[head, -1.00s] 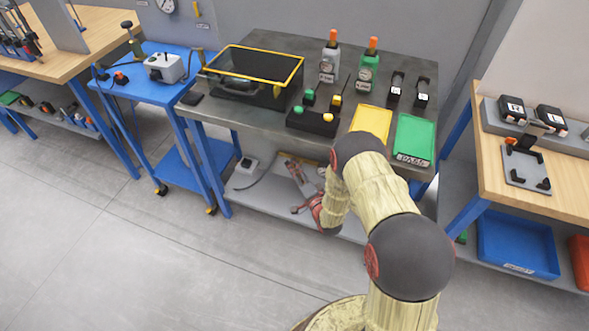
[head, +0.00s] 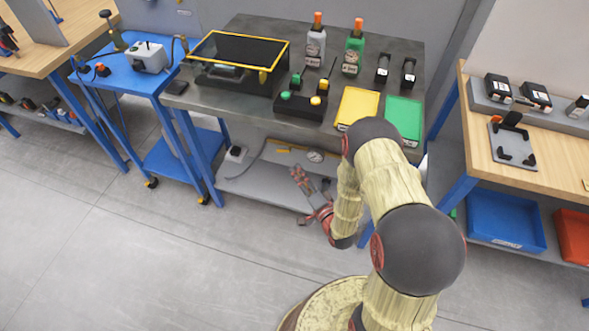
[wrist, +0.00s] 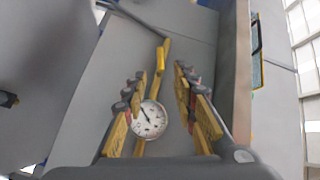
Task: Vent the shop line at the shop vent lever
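A yellow bar (wrist: 160,62), which looks like the vent lever, shows ahead of my fingers in the wrist view. A round white gauge (wrist: 148,119) sits beside it, seen between my fingers. In the head view a yellow piece (head: 284,150) and the gauge (head: 315,156) are on the lower shelf under the dark bench. My gripper (wrist: 165,85) is open, with its two fingers well apart and nothing held. In the head view my gripper (head: 301,182) reaches in at the shelf's front, below the bench top. I cannot tell how far it is from the bar.
The dark bench top (head: 235,95) is above my gripper and carries a yellow-framed case (head: 238,58), a button box (head: 300,102) and yellow and green trays (head: 404,118). The lower shelf (head: 245,182) has a dark cable. Blue bench legs stand nearby; the floor in front is clear.

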